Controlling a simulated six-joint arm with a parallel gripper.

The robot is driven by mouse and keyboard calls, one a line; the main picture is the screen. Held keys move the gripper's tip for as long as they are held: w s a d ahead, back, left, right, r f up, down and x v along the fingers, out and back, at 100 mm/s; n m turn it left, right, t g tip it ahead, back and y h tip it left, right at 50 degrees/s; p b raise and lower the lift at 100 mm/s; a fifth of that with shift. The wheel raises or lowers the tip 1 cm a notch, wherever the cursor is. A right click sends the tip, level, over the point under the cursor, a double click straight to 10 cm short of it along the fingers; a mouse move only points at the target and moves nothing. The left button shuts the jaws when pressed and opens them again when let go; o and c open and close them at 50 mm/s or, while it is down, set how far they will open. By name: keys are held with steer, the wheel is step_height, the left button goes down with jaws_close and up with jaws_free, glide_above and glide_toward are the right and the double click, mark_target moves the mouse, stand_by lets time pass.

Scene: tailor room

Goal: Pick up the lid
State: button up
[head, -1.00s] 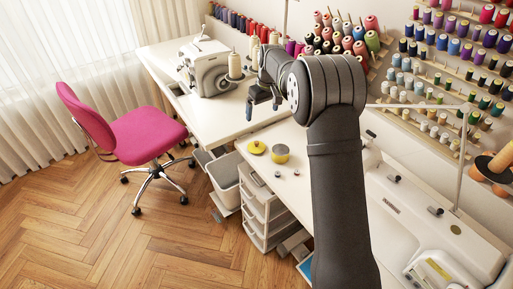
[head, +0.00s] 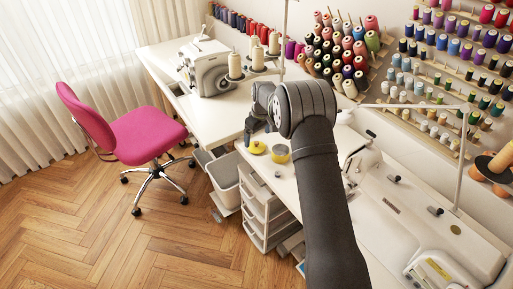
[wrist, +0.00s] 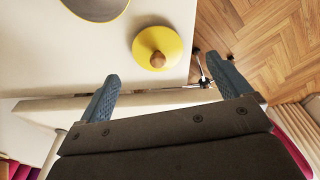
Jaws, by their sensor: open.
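The lid (head: 255,148) is a round yellow disc with a brown wooden knob, lying knob up on the white table. In the wrist view the lid (wrist: 158,47) sits near the table edge, ahead of the fingertips and between their lines. A yellow-rimmed round container (head: 281,154) stands close beside it; part of it shows at the top of the wrist view (wrist: 97,8). My gripper (wrist: 165,80) is open and empty, its two blue-grey fingers apart. In the head view my gripper (head: 248,137) is just behind the lid, partly hidden by my arm.
A white sewing machine (head: 207,66) and cones of thread (head: 235,65) stand farther back on the table. Racks of coloured spools line the wall. A white drawer unit (head: 262,212) is below the table edge, and a pink chair (head: 145,133) stands on the floor at left.

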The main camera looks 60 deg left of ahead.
mark_target(257, 142)
steer(key=f, duration=0.2)
steer(key=a+f, duration=0.1)
steer(key=f, duration=0.2)
steer(key=shift+w+f, duration=0.1)
steer(key=shift+w, duration=0.05)
steer(key=c, duration=1)
steer(key=shift+c, duration=0.2)
step_height(257, 142, up, 5)
steer(key=shift+w+d+f, duration=0.1)
steer(key=shift+f, duration=0.05)
steer(key=w+d+r, duration=0.6)
steer(key=d, duration=0.3)
steer(key=shift+s+d+f, duration=0.1)
steer(key=shift+s+f, duration=0.1)
steer(key=shift+f, duration=0.75)
steer(key=shift+s+f, duration=0.15)
steer(key=shift+f, duration=0.8)
steer(key=shift+s+d+f, duration=0.1)
steer(key=shift+s+f, duration=0.1)
steer(key=shift+f, duration=0.75)
